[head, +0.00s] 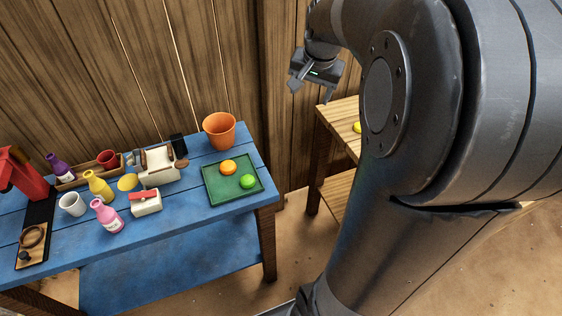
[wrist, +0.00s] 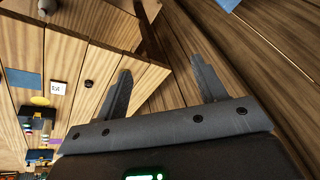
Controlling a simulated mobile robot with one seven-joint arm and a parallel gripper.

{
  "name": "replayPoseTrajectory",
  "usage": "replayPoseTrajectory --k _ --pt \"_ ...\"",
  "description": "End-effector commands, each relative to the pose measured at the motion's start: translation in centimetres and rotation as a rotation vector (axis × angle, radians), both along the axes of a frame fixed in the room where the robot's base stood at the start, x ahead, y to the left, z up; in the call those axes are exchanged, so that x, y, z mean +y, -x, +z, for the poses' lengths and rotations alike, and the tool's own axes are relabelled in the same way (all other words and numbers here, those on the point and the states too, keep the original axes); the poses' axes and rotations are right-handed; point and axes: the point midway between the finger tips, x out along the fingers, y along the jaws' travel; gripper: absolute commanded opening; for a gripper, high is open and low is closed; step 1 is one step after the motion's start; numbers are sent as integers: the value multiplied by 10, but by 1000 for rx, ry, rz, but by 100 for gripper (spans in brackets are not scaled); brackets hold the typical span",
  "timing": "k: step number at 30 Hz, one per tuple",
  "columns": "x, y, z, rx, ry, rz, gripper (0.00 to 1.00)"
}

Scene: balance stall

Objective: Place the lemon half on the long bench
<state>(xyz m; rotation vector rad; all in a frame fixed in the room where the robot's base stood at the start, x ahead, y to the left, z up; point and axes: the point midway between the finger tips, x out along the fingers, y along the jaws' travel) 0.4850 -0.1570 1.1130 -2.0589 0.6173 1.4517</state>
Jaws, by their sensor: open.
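A yellow rounded piece (head: 127,182), which looks like the lemon half, lies on the blue bench (head: 180,231) among bottles and boxes. Another yellow thing (head: 357,127) shows on the wooden bench (head: 341,112), partly hidden by my arm. A flat yellow piece (wrist: 40,101) also shows on wood in the wrist view; I cannot tell which it is. My gripper (head: 312,90) is in the air near the plank wall, beyond the gap between the benches. In the wrist view its jaws (wrist: 161,67) are apart with nothing between them.
A green tray (head: 211,193) holds an orange and a green fruit; an orange pot (head: 219,131) stands behind it. Bottles, a white mug (head: 72,204) and a red device (head: 22,173) crowd the blue bench's left. Its front middle is clear.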

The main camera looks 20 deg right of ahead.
Motion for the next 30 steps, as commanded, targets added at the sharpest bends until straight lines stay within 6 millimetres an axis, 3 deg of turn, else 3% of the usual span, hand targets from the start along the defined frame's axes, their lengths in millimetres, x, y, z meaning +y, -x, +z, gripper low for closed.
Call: replayPoseTrajectory --k 1,6,15,21,30 --pt "17 14 9 -18 6 53 64" --pt "67 61 23 -57 43 232 64" --pt "133 148 23 -116 148 528 64" --pt "153 185 12 -138 214 652 64" --pt "158 195 7 -141 235 690 64"
